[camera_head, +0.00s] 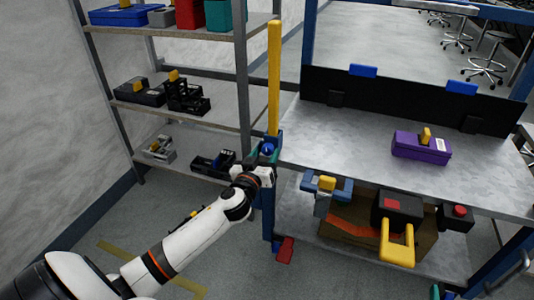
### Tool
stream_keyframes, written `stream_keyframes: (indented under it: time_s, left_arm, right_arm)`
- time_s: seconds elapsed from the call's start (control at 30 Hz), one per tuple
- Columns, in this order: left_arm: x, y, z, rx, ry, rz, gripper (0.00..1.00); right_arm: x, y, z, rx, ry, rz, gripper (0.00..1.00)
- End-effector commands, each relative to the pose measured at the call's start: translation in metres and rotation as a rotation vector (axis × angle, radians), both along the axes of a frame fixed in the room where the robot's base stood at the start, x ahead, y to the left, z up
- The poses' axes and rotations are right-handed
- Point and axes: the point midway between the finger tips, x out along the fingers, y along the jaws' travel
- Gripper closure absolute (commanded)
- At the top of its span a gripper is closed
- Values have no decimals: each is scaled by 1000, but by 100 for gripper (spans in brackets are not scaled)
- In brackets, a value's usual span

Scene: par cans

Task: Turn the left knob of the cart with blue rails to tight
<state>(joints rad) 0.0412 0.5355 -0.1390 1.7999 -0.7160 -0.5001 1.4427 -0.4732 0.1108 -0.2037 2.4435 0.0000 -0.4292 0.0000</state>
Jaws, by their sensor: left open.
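The cart with blue rails has a grey top (335,140) and blue posts at its corners. A round blue knob (267,149) shows at its front left corner, by the foot of an upright yellow bar (274,75). My left gripper (266,154) is at this corner, its open fingers around or beside the knob. I cannot tell whether they touch it. The gripper and wrist hide part of the corner post. My right gripper is not in view.
A purple case (420,147) stands on the cart top. A blue-and-yellow clamp-like part (327,185) and a black box with a yellow handle (397,215) are at the front edge. A metal shelf (200,115) with boxes stands close on the left. A red part (285,249) is low beside the post.

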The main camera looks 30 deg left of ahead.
Motion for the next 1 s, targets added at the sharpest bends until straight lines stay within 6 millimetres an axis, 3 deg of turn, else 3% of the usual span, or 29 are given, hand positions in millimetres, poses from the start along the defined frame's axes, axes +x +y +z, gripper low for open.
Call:
stream_keyframes:
  time_s: [0.2, 0.5, 0.8, 1.0]
  left_arm:
    - [18, 4, 0, -1, 0, -1, 48]
    - [20, 5, -1, -1, 1, -1, 48]
    - [20, 4, -1, -1, 1, -1, 93]
    - [20, 4, 0, 12, 5, 0, 93]
  right_arm:
    - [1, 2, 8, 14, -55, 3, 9]
    - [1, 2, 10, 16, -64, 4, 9]
    - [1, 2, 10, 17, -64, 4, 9]
    - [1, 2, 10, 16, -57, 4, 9]
